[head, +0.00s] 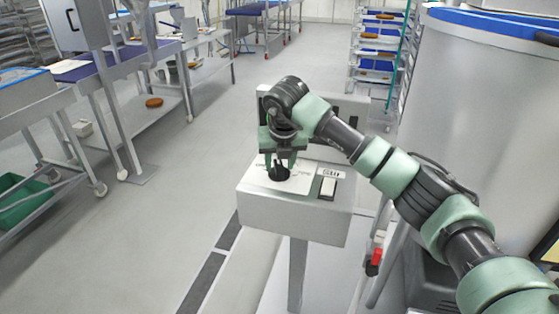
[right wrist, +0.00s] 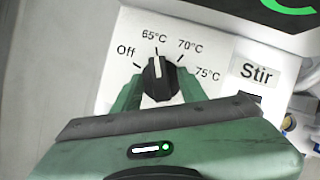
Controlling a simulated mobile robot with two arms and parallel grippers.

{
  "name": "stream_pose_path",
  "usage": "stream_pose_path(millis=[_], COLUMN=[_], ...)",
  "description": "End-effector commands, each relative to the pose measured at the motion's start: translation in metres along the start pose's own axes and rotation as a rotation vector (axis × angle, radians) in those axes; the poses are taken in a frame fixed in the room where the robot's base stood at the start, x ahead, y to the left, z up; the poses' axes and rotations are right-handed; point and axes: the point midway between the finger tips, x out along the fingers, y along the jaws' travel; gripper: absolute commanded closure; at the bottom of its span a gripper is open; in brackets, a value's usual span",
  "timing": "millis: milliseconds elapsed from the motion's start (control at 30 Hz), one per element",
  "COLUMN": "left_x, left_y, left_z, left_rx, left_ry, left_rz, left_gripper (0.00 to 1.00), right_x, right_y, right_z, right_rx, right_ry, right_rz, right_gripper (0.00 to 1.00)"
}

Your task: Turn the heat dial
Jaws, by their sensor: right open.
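The heat dial (head: 279,174) is a black round knob on the white top panel of a grey control box (head: 290,213). In the right wrist view the dial (right wrist: 160,80) has a white pointer line that points up, near the 65°C mark. Marks for Off, 65°C, 70°C and 75°C surround it. My right gripper (head: 280,164) is over the panel with its green fingers pointing down at the dial. In the right wrist view the gripper (right wrist: 161,93) is open, one finger on each side of the dial. Whether the fingers touch it cannot be told. My left gripper is not in view.
A Stir switch (head: 328,187) sits right of the dial. A large steel vat (head: 480,110) stands at the right. Steel tables (head: 110,80) line the left, and a shelf rack (head: 378,50) stands at the back. The floor (head: 170,215) left of the box is mostly clear.

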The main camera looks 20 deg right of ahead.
Motion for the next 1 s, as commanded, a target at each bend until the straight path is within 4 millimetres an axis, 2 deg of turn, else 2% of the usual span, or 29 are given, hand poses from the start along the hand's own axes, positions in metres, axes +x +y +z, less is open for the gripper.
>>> stream_pose_path(millis=[133, 200, 300, 667, 1000], left_x=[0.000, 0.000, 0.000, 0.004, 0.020], left_y=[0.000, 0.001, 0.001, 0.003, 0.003], left_z=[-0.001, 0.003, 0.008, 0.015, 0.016], left_rx=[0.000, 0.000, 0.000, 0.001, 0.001], left_ry=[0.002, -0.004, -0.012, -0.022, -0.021], left_rz=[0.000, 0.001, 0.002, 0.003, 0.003], left_gripper=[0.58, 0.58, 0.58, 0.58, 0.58], right_x=[0.000, 0.000, 0.000, 0.001, 0.002], right_y=[0.000, 0.000, 0.000, -0.001, -0.003], right_z=[0.000, 0.000, 0.000, -0.001, 0.000], right_rx=[0.000, 0.000, 0.000, -0.033, -0.234], right_ry=[0.000, 0.001, 0.001, 0.001, -0.002], right_rz=[0.000, 0.000, 0.000, 0.014, 0.097], right_gripper=[0.58, 0.78, 1.00, 1.00, 1.00])
